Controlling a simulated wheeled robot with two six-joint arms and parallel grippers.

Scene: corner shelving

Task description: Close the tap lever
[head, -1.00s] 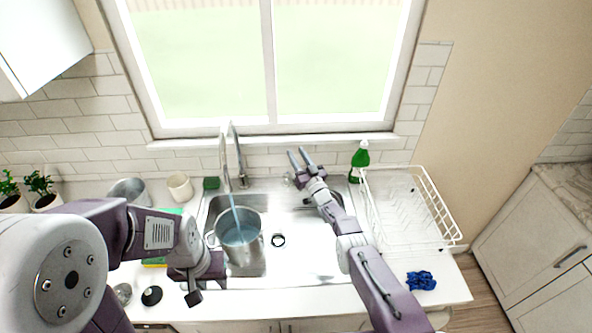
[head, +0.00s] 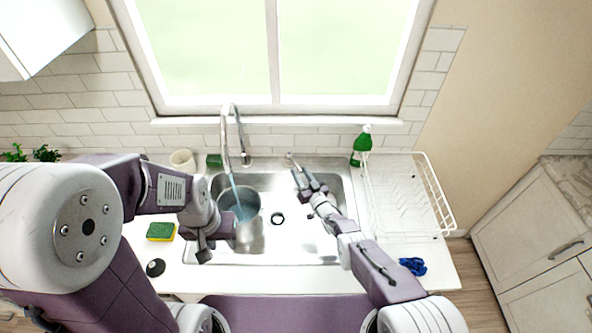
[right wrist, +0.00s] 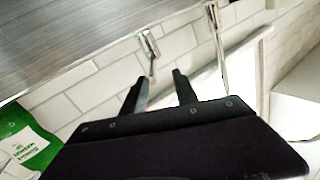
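The tap (head: 238,125) is a tall curved metal spout behind the sink; blue water runs from it into a metal pot (head: 247,206) in the sink's left part. The small metal tap lever (head: 290,158) stands at the back rim, right of the spout. It also shows in the right wrist view (right wrist: 150,47), just beyond the fingertips. My right gripper (head: 302,172) is open and empty, close in front of the lever with no clear contact; it also shows in the right wrist view (right wrist: 160,85). My left gripper (head: 213,245) is beside the pot's left side; its finger opening is unclear.
A green bottle (head: 361,148) and a white dish rack (head: 436,195) stand to the right. A blue cloth (head: 413,266) lies at the front right. A sponge (head: 160,231), a dark round object (head: 155,267) and a cup (head: 183,161) are at the left.

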